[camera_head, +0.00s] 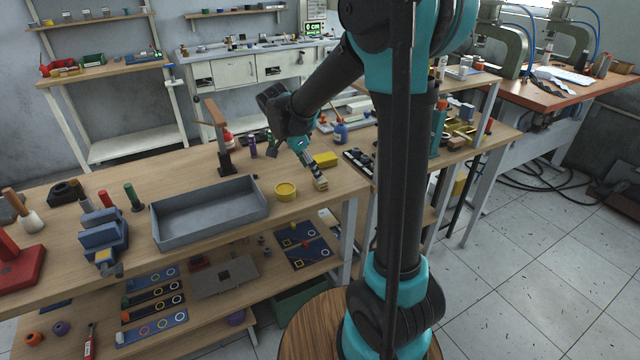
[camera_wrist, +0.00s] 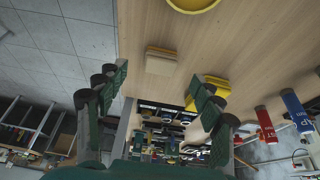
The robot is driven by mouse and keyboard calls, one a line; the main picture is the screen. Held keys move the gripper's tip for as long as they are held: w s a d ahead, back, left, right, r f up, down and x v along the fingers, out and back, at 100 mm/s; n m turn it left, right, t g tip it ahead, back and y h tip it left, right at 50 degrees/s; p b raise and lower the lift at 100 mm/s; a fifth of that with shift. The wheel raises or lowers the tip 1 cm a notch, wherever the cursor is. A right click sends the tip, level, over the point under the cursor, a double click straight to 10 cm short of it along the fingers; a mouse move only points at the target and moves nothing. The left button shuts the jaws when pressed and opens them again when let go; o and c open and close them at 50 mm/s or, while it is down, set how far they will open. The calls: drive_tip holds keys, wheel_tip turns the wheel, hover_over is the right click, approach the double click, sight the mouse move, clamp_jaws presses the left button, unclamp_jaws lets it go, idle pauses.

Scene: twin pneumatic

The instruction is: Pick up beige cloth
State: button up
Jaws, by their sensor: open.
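The beige cloth (camera_wrist: 160,61) looks like a small, flat folded stack on the wooden bench. In the wrist view it lies ahead of my gripper (camera_wrist: 158,77), roughly centred between the two dark green fingers. The fingers are spread apart with nothing between them. In the head view the cloth (camera_head: 321,184) lies near the bench's right front edge. My gripper (camera_head: 313,172) is just above and behind it there, partly covering it. Whether the fingers touch it cannot be told.
A round yellow tin (camera_head: 286,191) is left of the cloth, and a yellow block (camera_head: 325,159) is behind it. A grey tray (camera_head: 207,234) lies farther left. A clamp stand (camera_head: 226,160) and small bottles stand behind. The bench's right edge is close by.

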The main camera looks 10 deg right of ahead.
drive_tip(key=shift+d+x, duration=0.2)
drive_tip(key=shift+x, duration=1.15)
drive_tip(key=shift+d+x, duration=0.2)
drive_tip(key=shift+x, duration=1.15)
drive_tip(key=shift+w+r, duration=0.15)
drive_tip(key=shift+w, duration=0.05)
drive_tip(key=c, duration=1.4)
drive_tip(key=shift+o, duration=0.2)
drive_tip(key=shift+r, duration=0.1)
wheel_tip(320, 180, up, 20)
